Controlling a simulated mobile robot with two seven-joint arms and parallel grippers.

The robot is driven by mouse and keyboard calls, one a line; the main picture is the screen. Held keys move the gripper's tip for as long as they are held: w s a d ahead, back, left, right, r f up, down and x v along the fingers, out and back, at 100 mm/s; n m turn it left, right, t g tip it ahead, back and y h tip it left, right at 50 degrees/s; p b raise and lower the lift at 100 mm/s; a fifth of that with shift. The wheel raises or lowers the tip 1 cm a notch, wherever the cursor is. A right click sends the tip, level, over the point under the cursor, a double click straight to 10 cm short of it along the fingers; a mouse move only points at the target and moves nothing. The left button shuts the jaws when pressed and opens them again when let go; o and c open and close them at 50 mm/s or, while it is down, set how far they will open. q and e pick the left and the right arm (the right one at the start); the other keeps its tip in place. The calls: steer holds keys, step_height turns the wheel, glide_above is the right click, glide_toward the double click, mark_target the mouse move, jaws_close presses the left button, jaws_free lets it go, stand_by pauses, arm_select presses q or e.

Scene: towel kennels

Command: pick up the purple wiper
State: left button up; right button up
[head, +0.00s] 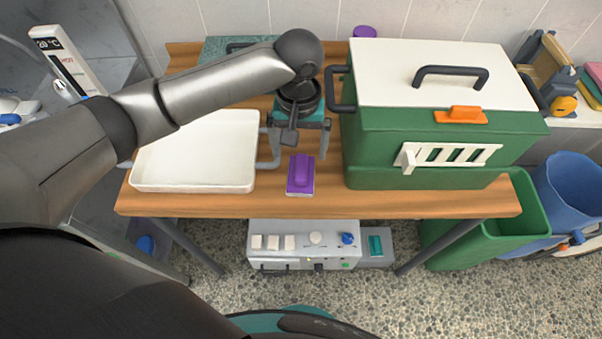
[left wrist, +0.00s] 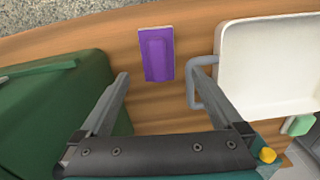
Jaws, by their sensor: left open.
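The purple wiper (head: 300,174) lies flat on the wooden table near its front edge, between the white tray and the green box. In the left wrist view the purple wiper (left wrist: 156,55) shows between and beyond my open fingers. My left gripper (head: 306,150) points at the wiper from behind it, with its fingers spread. In the left wrist view the left gripper (left wrist: 160,80) is empty, and no finger appears to touch the wiper. My right gripper is not in view.
The white tray (head: 197,152) with grey handles stands to the left of the wiper. The green box (head: 440,140) with a white lid stands close on the right. A grey control unit (head: 303,243) sits below the table. The wooden table (head: 330,203) is bare along its front edge.

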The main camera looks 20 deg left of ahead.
mark_target(301, 167)
arm_select(q)
steer(key=f+b, duration=0.1)
steer(key=f, duration=0.7)
steer(key=shift+d+f+b, duration=0.2)
steer(key=shift+b, duration=0.15)
steer(key=c, duration=1.3)
